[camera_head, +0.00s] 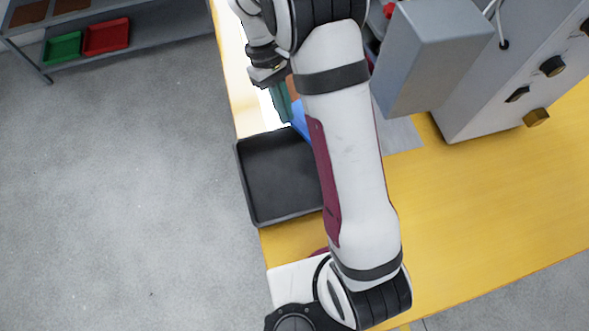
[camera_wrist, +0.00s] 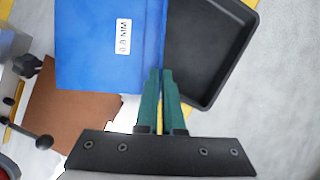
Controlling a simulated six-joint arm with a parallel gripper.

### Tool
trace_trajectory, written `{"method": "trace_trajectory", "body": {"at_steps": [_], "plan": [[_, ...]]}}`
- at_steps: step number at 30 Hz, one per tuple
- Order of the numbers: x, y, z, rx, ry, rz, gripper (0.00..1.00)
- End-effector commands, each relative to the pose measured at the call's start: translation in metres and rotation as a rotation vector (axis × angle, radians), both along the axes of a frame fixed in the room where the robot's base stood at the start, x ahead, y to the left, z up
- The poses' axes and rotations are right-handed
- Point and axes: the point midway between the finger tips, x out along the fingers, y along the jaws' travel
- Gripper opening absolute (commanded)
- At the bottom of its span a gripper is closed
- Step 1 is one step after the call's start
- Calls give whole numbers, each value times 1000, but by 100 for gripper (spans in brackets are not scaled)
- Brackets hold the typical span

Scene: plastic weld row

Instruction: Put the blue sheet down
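The blue sheet (camera_wrist: 90,50) fills the upper left of the wrist view and carries a small white label with dark print. In the head view only a small blue part (camera_head: 301,121) shows beside my arm. My gripper (camera_wrist: 161,72) has green fingers close together at the sheet's right edge, and they appear shut on it. In the head view the fingers (camera_head: 281,101) are partly covered by my arm. The sheet's edge lies beside the black tray (camera_wrist: 212,45); its height above the table is hard to judge.
The black tray (camera_head: 270,185) is empty where visible, at the table's left edge. A brown sheet (camera_wrist: 70,105) lies partly under the blue one in view. A grey machine (camera_head: 440,50) with knobs stands right. The yellow table (camera_head: 480,190) is clear at front right.

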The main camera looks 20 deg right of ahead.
Motion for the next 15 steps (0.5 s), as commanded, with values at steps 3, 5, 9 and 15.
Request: {"method": "trace_trajectory", "body": {"at_steps": [3, 5, 9, 15], "plan": [[-34, -22, 7, -8, 7, -192, 0], [-47, -30, 8, -15, 11, -272, 0], [-66, -34, 8, -25, 16, -386, 0], [-53, 18, -26, -28, 20, -392, 0]]}}
